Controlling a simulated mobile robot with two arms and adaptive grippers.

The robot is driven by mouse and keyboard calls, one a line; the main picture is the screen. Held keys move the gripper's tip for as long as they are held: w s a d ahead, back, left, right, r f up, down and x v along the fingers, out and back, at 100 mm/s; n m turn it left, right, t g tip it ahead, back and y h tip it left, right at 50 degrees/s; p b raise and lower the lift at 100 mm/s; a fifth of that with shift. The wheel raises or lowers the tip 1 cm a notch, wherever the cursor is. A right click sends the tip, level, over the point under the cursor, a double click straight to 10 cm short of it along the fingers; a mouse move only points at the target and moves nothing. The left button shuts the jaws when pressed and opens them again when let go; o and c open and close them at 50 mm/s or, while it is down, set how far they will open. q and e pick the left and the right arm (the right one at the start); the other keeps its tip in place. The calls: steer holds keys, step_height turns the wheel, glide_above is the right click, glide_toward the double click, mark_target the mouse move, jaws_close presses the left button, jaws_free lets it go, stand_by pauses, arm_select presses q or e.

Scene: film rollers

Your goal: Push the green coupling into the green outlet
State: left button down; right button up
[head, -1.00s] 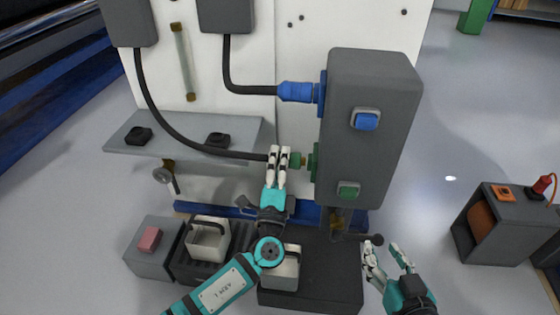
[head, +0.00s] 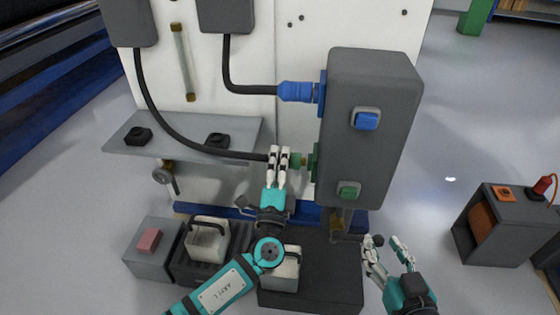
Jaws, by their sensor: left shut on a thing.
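The green coupling (head: 295,160) is on the end of a black cable that hangs from a grey box at the upper left. My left gripper (head: 279,156) is shut on the coupling from below, and its fingers hide part of it. The green outlet (head: 314,162) is on the left side of the tall grey cabinet (head: 372,130). The coupling's front end is right at the outlet; I cannot tell how deep it sits. My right gripper (head: 388,245) is open and empty at the lower right, below the cabinet.
A blue coupling (head: 297,92) sits in the blue outlet above. The cabinet front has a blue button (head: 366,119) and a green button (head: 348,190). A grey shelf (head: 184,138) is at left. Bins (head: 207,240) stand below. A dark box (head: 497,225) stands at right.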

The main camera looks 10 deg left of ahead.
steer(key=shift+w+a+r+t, duration=0.2)
steer(key=shift+r+t, duration=0.2)
steer(key=shift+r, duration=0.25)
steer(key=shift+w+a+r+t, duration=0.15)
steer(key=shift+r+t, duration=0.25)
steer(key=shift+r, duration=0.2)
arm_select(q)
steer(key=shift+d+b, duration=0.45)
steer(key=shift+b, duration=0.05)
arm_select(e)
steer(key=shift+a+r+t+y, duration=0.1)
steer(key=shift+r+t+y, duration=0.35)
steer(key=shift+r, duration=0.4)
arm_select(q)
steer(key=shift+d, duration=0.1)
arm_select(e)
steer(key=shift+r+t, duration=0.25)
steer(key=shift+r, duration=0.05)
arm_select(q)
steer(key=shift+d, duration=0.25)
arm_select(e)
steer(key=shift+a+r+t, duration=0.15)
steer(key=shift+r+t, duration=0.35)
steer(key=shift+r, duration=0.25)
arm_select(q)
steer(key=c, duration=0.8)
jaws_free()
steer(key=shift+d, duration=0.1)
